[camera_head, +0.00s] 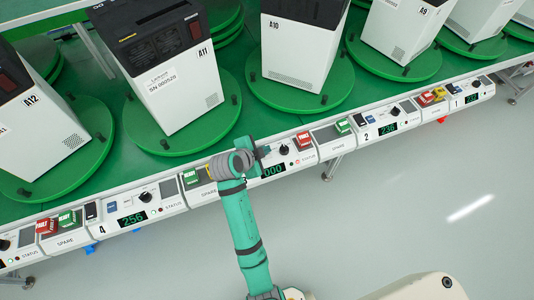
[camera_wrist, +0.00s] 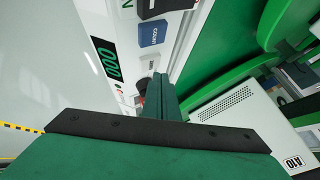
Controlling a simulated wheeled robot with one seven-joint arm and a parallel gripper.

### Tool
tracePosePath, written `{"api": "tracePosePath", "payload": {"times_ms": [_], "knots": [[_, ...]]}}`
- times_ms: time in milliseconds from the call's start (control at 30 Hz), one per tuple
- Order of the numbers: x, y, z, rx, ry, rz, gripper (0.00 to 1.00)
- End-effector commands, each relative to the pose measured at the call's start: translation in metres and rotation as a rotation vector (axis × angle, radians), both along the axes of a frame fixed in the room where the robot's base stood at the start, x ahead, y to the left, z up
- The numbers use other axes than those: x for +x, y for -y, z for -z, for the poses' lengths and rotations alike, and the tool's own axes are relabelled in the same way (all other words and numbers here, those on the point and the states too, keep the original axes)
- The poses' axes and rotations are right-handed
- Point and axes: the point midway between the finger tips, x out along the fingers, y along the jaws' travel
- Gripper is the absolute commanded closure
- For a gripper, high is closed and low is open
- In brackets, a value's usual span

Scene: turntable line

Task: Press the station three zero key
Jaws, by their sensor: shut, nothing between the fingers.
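The station three panel has a display reading 000 (camera_head: 272,170), which also shows in the wrist view (camera_wrist: 106,61). Its blue key (camera_wrist: 152,33) shows beyond my fingertips in the wrist view, its lettering sideways and hard to read. In the head view my arm and gripper cover that part of the panel. My gripper (camera_head: 246,148) is shut and empty, low over the panel's back edge. In the wrist view the shut fingers (camera_wrist: 165,92) end beside the black knob (camera_wrist: 143,83), apart from the blue key. Whether they touch the panel, I cannot tell.
A red key (camera_head: 303,140) lies right of the knob. The white machine A10 (camera_head: 298,55) stands on a green turntable behind the panel, close to my gripper. Station four's display reads 256 (camera_head: 131,218), station two's 236 (camera_head: 387,129). The floor in front is clear.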

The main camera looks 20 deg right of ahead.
Motion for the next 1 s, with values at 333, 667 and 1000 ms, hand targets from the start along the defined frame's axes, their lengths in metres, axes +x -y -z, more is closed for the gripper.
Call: {"api": "tracePosePath", "payload": {"times_ms": [333,667,1000], "knots": [[0.001,0.000,-0.016,-0.001,0.002,-0.001,1.00],[0.000,0.000,-0.044,0.000,0.001,-0.001,1.00],[0.000,0.000,-0.050,0.000,0.000,0.000,1.00]]}}
